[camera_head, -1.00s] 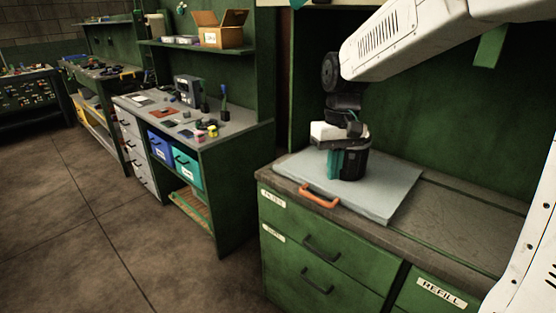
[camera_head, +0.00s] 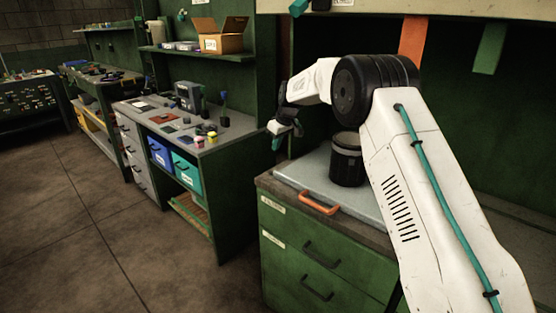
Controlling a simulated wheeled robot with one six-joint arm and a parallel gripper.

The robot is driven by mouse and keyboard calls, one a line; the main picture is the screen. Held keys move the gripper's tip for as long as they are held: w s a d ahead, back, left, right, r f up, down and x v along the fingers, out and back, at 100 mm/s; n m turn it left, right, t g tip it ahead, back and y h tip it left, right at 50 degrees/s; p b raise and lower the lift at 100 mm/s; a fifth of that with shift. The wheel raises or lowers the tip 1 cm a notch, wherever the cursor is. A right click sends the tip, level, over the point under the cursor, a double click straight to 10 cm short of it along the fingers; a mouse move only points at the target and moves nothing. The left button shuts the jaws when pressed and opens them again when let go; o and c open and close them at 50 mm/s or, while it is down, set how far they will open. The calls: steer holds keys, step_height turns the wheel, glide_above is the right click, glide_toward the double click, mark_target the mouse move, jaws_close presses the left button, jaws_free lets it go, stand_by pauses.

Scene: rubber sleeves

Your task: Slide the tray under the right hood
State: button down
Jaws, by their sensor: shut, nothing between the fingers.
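The tray (camera_head: 300,176) is a flat pale grey slab with an orange handle (camera_head: 319,202) at its front left. It lies on the worktop of the green cabinet. A dark canister (camera_head: 346,165) stands upright on it; my arm hides the tray's right part. My gripper (camera_head: 277,138) is shut and empty, up and left of the canister, apart from tray and handle. A pale overhead edge (camera_head: 350,8) runs above, with an orange strip (camera_head: 412,38) and a green strip (camera_head: 490,48) hanging; I cannot tell which part is the right hood.
Green drawers (camera_head: 320,262) are below the tray. A second bench (camera_head: 222,138) with small parts stands to the left, with an open cardboard box (camera_head: 222,38) on its shelf. Floor (camera_head: 90,200) is clear at left. My arm covers much of the right worktop.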

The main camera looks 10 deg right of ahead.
steer(key=x, duration=0.9)
steer(key=shift+a, duration=0.1)
steer(key=shift+f, duration=0.2)
steer(key=shift+s+d+r, duration=0.1)
steer(key=shift+s+d, duration=0.7)
steer(key=shift+s, duration=0.25)
steer(key=shift+s+d, duration=0.35)
steer(key=shift+s, duration=0.15)
steer(key=shift+s, duration=0.1)
